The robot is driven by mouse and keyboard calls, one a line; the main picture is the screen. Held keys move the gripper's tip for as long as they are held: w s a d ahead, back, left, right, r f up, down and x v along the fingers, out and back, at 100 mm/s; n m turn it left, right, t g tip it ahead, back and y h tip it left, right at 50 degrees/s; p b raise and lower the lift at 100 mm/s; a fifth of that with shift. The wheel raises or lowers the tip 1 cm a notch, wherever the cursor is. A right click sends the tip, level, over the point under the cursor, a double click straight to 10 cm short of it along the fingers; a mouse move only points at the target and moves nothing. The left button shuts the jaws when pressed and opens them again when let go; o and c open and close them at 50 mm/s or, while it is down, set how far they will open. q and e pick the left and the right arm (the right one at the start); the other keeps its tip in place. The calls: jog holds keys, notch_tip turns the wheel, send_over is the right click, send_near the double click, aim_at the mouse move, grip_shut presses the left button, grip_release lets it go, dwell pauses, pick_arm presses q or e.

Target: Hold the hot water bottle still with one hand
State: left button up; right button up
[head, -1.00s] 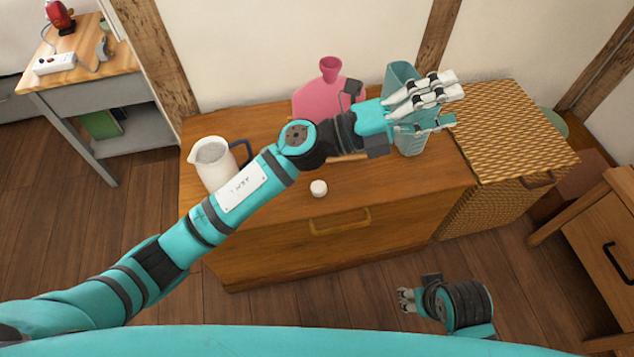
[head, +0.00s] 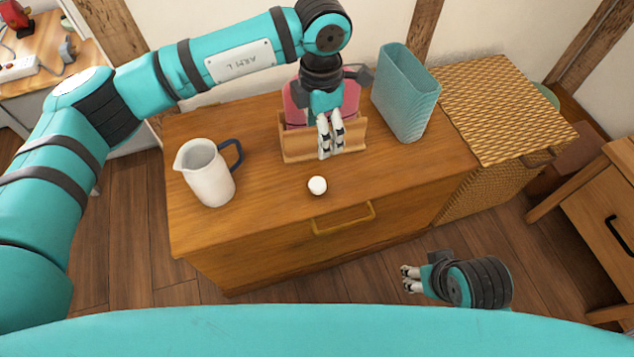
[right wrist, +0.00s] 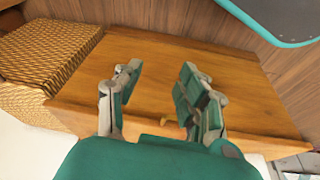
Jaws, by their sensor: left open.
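The pink hot water bottle (head: 351,97) sits upright in a wooden holder (head: 297,146) on the dresser top. My left arm and hand hide its middle and its neck. My left gripper (head: 327,150) is open, pointing down in front of the bottle and over the holder's front. I cannot tell whether it touches either. A small white round piece, perhaps a cap (head: 317,185), lies in front of the holder. My right gripper (head: 407,279) is low in front of the dresser, away from the bottle. In the right wrist view (right wrist: 160,85) its fingers are apart and empty.
A white jug (head: 207,175) with a dark blue handle stands left on the dresser (head: 260,210). A teal ribbed container (head: 405,95) stands right of the holder. A wicker chest (head: 500,110) adjoins the dresser. The dresser's front right top is clear.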

pick_arm(q)
notch_tip(320, 180, down, 7)
jog(key=shift+s+f+b, duration=0.15)
jog(key=shift+f+b, duration=0.05)
jog(key=shift+b, duration=0.45)
send_over(321, 180)
notch_tip(321, 180, down, 4)
jog(key=shift+f+b, duration=0.1)
jog(key=shift+b, duration=0.25)
jog(key=shift+f, duration=0.35)
pick_arm(e)
jog(key=w, duration=0.1)
jog(key=w+t, duration=0.1)
jog(key=w+a+t, duration=0.1)
jog(key=w, duration=0.1)
jog(key=shift+f, duration=0.25)
